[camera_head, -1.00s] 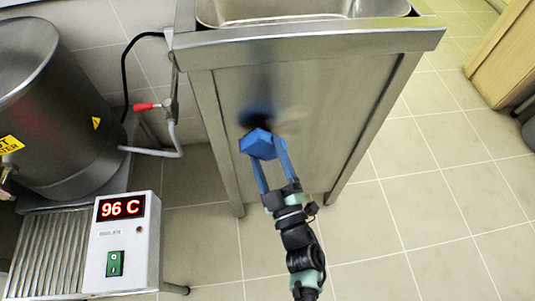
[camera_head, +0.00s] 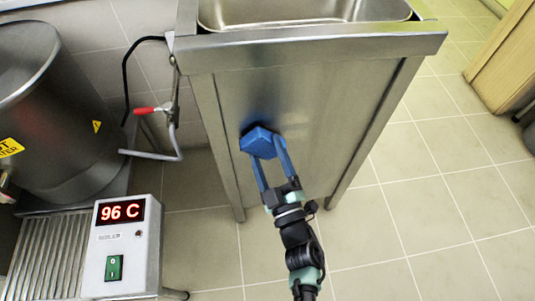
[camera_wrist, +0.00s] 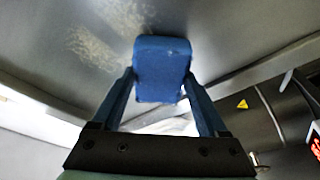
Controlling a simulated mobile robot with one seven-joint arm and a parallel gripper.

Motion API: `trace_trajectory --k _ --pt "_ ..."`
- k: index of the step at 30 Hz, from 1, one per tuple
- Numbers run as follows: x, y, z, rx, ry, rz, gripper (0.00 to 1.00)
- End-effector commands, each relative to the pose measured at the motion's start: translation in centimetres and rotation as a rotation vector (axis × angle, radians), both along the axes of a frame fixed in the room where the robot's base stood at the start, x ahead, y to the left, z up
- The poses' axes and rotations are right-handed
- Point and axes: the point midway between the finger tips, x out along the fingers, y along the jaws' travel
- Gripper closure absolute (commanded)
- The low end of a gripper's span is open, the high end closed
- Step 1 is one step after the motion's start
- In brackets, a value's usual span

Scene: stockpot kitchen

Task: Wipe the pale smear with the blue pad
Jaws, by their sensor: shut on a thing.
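The blue pad (camera_head: 258,143) is a small block held between the fingertips of my gripper (camera_head: 266,154). It is at the steel front panel (camera_head: 310,120) of the sink unit, its dark blurred reflection right beside it. I cannot tell whether it touches the panel. In the wrist view the pad (camera_wrist: 162,65) sits between the two blue fingers of my gripper (camera_wrist: 160,84). The pale smear (camera_wrist: 95,52) is a speckled, whitish patch on the steel, left of the pad, with a fainter part reaching up toward the top edge. I cannot make out the smear in the head view.
A white control box (camera_head: 121,245) reads 96 C. The sink basin (camera_head: 300,14) is above the panel.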

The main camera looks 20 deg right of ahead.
Motion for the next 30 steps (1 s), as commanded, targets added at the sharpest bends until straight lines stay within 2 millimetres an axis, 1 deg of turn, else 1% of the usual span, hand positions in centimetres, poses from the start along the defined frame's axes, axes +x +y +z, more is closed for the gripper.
trace_trajectory --k 7,11,21,28,30 --pt "0.5 -0.1 0.1 0.000 -0.002 0.001 0.68" --pt "0.4 -0.4 0.1 -0.001 -0.001 -0.001 0.68" --pt "-0.5 -3.0 0.2 -0.001 -0.001 -0.002 0.68" --pt "-0.7 -3.7 0.1 -0.001 -0.001 -0.001 0.68" --pt "-0.8 -4.2 0.1 -0.001 -0.001 -0.002 0.68"
